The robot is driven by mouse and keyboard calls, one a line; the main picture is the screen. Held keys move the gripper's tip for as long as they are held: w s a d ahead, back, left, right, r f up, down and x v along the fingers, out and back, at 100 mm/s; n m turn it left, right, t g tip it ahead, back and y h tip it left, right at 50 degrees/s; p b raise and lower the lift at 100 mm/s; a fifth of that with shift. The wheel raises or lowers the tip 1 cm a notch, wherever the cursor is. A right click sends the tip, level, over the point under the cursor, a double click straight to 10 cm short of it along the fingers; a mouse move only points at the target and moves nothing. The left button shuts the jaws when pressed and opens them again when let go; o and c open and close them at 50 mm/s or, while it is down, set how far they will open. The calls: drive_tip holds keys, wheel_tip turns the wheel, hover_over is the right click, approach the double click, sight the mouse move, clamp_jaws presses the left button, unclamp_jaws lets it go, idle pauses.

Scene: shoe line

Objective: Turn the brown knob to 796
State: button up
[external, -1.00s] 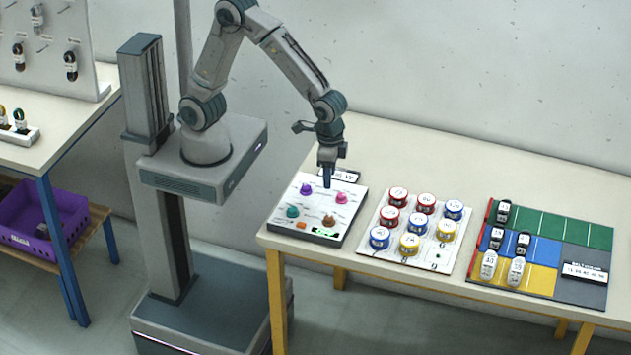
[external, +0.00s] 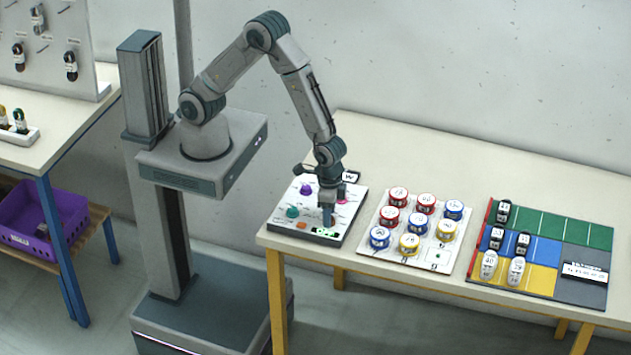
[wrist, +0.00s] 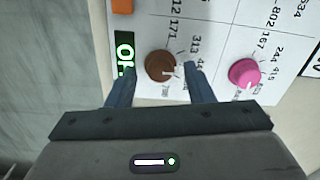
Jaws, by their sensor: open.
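The brown knob (wrist: 160,66) sits on a white panel (wrist: 210,28) with printed numbers around it, among them 171 and 313. A light mark shows on the knob's lower right side. My gripper (wrist: 161,70) is open, with one finger to the left and one to the right of the knob; I cannot tell whether they touch it. In the external view my gripper (external: 327,222) points down at the panel's front right and hides the brown knob. A green display (wrist: 125,55) with partly cut characters lies left of the knob. The number 796 is not legible.
A pink knob (wrist: 244,73) is right of the brown one. A purple knob (external: 306,189), a teal knob (external: 292,212) and an orange button (external: 302,225) share the panel. A board with several coloured spools (external: 409,241) stands close to the right.

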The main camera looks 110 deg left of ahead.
drive_tip(key=c, duration=1)
drive_tip(key=shift+f, duration=0.1)
drive_tip(key=m+b, duration=0.2)
drive_tip(key=m, duration=0.1)
drive_tip(key=shift+f, duration=0.1)
drive_tip(key=m+b, duration=0.2)
drive_tip(key=m, duration=0.1)
drive_tip(key=shift+m, duration=0.3)
drive_tip(key=m, duration=0.3)
drive_tip(key=shift+m+b, duration=0.3)
drive_tip(key=shift+b, duration=0.05)
drive_tip(key=m, duration=0.4)
drive_tip(key=shift+w+r, duration=0.1)
drive_tip(key=shift+r, duration=0.1)
drive_tip(key=shift+m, duration=0.3)
